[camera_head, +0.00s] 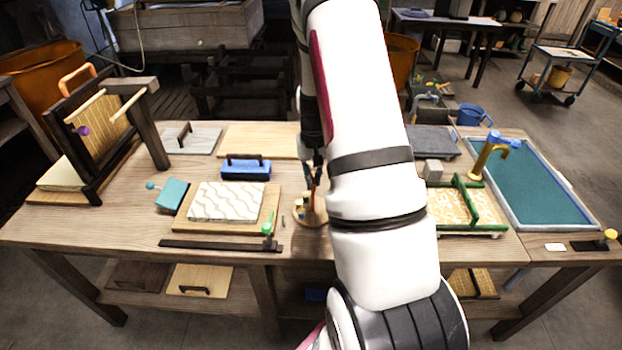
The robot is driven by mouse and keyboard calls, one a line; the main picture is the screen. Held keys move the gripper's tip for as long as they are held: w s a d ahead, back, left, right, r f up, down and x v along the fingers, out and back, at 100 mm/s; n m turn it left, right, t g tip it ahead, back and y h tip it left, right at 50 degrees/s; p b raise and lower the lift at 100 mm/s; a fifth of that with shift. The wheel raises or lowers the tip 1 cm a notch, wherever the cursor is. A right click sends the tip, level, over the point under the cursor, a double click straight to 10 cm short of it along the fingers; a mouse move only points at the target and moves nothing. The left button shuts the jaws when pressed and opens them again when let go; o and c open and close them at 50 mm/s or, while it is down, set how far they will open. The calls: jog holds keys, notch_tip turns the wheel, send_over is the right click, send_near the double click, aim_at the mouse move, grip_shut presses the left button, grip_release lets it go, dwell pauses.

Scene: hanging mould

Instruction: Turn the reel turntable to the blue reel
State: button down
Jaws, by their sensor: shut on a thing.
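The reel turntable (308,215) is a small round wooden disc on the table, just left of my white arm, which covers its right part. Small reels stand on it; a bit of blue (300,212) shows at its left side, too small to tell for sure as the blue reel. My gripper (313,187) points down over the turntable, dark and partly hidden behind my arm. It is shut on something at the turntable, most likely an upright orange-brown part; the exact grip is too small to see.
A green-framed mould (458,205), a brass tap (491,155) and a teal basin (535,185) stand right. A wooden frame (98,125) stands far left.

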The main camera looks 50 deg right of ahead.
jog(key=shift+m, duration=0.8)
jog(key=shift+b, duration=0.3)
jog(key=c, duration=1.7)
grip_release()
notch_tip(320, 180, up, 12)
jog(key=shift+r, duration=0.1)
